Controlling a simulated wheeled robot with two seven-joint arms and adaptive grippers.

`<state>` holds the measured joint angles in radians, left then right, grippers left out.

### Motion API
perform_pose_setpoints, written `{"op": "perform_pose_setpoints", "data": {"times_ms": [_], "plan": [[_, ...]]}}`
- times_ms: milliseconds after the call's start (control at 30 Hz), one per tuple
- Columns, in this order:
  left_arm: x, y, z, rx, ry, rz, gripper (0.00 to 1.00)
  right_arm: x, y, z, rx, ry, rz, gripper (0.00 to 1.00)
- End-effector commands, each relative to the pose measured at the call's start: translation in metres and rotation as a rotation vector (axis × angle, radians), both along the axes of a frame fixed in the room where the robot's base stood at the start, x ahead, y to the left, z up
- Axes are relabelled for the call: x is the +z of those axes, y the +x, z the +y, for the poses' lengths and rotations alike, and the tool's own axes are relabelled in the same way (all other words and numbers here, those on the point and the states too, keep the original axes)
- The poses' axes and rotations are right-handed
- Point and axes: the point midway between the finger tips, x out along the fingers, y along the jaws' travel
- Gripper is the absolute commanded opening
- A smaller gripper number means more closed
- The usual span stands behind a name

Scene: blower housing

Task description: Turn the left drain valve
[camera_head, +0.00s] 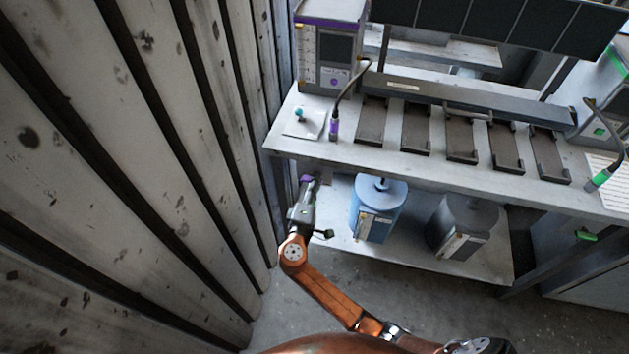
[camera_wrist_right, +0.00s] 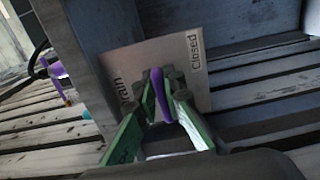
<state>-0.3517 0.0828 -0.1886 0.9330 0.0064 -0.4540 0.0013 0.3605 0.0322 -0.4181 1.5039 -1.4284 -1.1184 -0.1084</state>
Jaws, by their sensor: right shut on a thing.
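The left drain valve shows as a purple handle (camera_wrist_right: 160,92) in front of a pale plate (camera_wrist_right: 192,52) lettered "Closed" and a partly hidden word ending in "rain". In the head view a small bit of purple (camera_head: 306,179) shows below the left end of the bench, at the tip of my right gripper (camera_head: 308,188). In the wrist view my right gripper (camera_wrist_right: 163,88) has its green-padded fingers on both sides of the handle and is shut on it. The fingers hide the handle's lower part and its pivot. My left gripper is not in view.
A workbench (camera_head: 450,180) stands over my right gripper, with a blue canister (camera_head: 372,215) and a dark canister (camera_head: 463,225) on its lower shelf. A ribbed wall (camera_head: 200,120) runs close along the left. The floor (camera_head: 400,290) in front is open.

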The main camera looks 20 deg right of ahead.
Motion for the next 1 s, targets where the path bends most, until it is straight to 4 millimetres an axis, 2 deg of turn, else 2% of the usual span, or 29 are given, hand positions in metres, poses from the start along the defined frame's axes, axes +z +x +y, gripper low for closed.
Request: {"op": "perform_pose_setpoints", "data": {"times_ms": [200,567,600,800,1000], "plan": [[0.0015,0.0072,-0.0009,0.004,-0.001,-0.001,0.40,-0.0021,0.0002,0.0027,0.006,0.027,-0.014,0.00],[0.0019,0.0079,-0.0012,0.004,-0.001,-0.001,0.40,-0.0017,0.0002,0.0030,0.006,0.029,-0.016,0.00],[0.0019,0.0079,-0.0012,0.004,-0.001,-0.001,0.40,-0.0018,0.0002,0.0030,0.006,0.029,-0.016,0.11],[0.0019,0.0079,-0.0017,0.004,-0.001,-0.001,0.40,-0.0014,0.0000,0.0012,0.002,0.028,-0.016,0.24],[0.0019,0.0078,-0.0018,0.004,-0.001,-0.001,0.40,-0.0010,-0.0001,0.0003,0.001,0.026,-0.017,0.27]]}}
